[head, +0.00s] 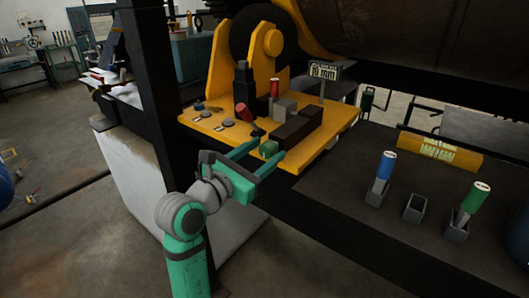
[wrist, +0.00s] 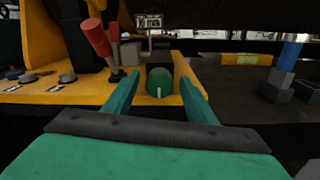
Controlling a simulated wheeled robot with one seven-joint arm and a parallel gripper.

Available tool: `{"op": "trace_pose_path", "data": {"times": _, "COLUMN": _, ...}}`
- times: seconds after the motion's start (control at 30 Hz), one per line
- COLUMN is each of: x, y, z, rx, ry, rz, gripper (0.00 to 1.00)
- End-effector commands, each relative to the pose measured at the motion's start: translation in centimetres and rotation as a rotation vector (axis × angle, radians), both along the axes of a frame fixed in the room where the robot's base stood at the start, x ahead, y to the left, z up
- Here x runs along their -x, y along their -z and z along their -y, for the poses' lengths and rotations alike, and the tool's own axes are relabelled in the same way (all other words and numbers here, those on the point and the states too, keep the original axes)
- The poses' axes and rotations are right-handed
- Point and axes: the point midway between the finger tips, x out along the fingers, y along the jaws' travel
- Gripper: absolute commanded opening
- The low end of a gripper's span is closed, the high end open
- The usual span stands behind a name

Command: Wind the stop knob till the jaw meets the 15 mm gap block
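The stop knob appears to be the green round knob (head: 269,148) at the front of the yellow fixture; in the wrist view it (wrist: 159,80) shows a pale line on its lower face. My gripper (head: 268,153) is open, with one finger on each side of the knob; whether they touch it cannot be told. Dark jaw blocks (head: 297,124) sit behind the knob. An upright red handle (head: 275,88) stands among them, and its lower part is hidden. A sign (head: 322,72) above appears to read 10 mm.
A tilted red-topped lever (head: 242,108) and small knobs (head: 228,123) lie left of the jaw. On the dark bench at right stand a blue-handled block (head: 386,166) and a green-handled block (head: 474,198) in holders, with an empty holder (head: 413,208) between them. A black post (head: 158,95) stands left.

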Motion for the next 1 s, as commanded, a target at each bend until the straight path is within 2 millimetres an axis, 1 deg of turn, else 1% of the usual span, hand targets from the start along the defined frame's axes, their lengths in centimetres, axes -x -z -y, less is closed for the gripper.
{"op": "trace_pose_path", "data": {"times": 0.03, "x": 0.01, "y": 0.01, "z": -0.01, "rx": 0.0, "ry": 0.0, "rz": 0.0, "gripper": 0.42}}
{"op": "trace_pose_path", "data": {"times": 0.07, "x": 0.01, "y": 0.01, "z": -0.01, "rx": 0.0, "ry": 0.0, "rz": 0.0, "gripper": 0.34}}
{"op": "trace_pose_path", "data": {"times": 0.1, "x": 0.02, "y": 0.01, "z": -0.01, "rx": 0.0, "ry": 0.0, "rz": 0.0, "gripper": 0.25}}
{"op": "trace_pose_path", "data": {"times": 0.17, "x": 0.02, "y": 0.01, "z": -0.01, "rx": 0.0, "ry": 0.0, "rz": 0.0, "gripper": 0.1}}
{"op": "trace_pose_path", "data": {"times": 0.37, "x": 0.03, "y": 0.03, "z": 0.02, "rx": -0.016, "ry": 0.001, "rz": 0.012, "gripper": 0.1}}
{"op": "trace_pose_path", "data": {"times": 0.73, "x": 0.07, "y": 0.1, "z": 0.07, "rx": -0.202, "ry": 0.001, "rz": 0.146, "gripper": 0.1}}
{"op": "trace_pose_path", "data": {"times": 1.0, "x": 0.08, "y": 0.12, "z": 0.02, "rx": -0.223, "ry": 0.0, "rz": 0.161, "gripper": 0.1}}
